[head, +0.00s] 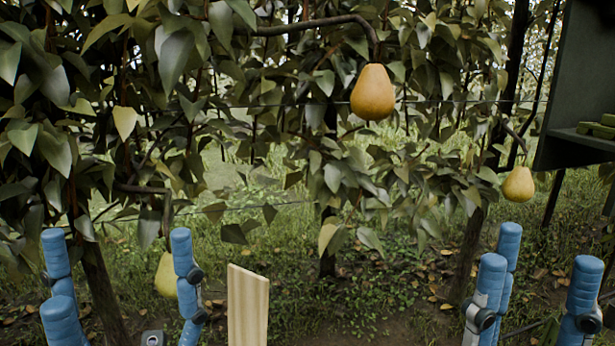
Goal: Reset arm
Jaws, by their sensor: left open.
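My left gripper (118,248) is at the lower left, its blue padded fingers upright and spread wide apart. A yellow pear (165,276) shows between these fingers in the picture, partly hidden by the right-hand finger. It looks to be behind them among the leaves, and I see no grip on it. My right gripper (541,250) is at the lower right, blue fingers upright and apart, with nothing visible between them. A large orange-yellow pear (372,93) hangs from a branch at upper centre. A smaller pear (518,184) hangs at the right, above the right gripper.
A pale wooden post (248,308) stands at the bottom, right of my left gripper. Dense leaves and branches (322,24) fill the top and left. A dark panelled structure (575,85) stands at upper right. Thin wires cross the foliage.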

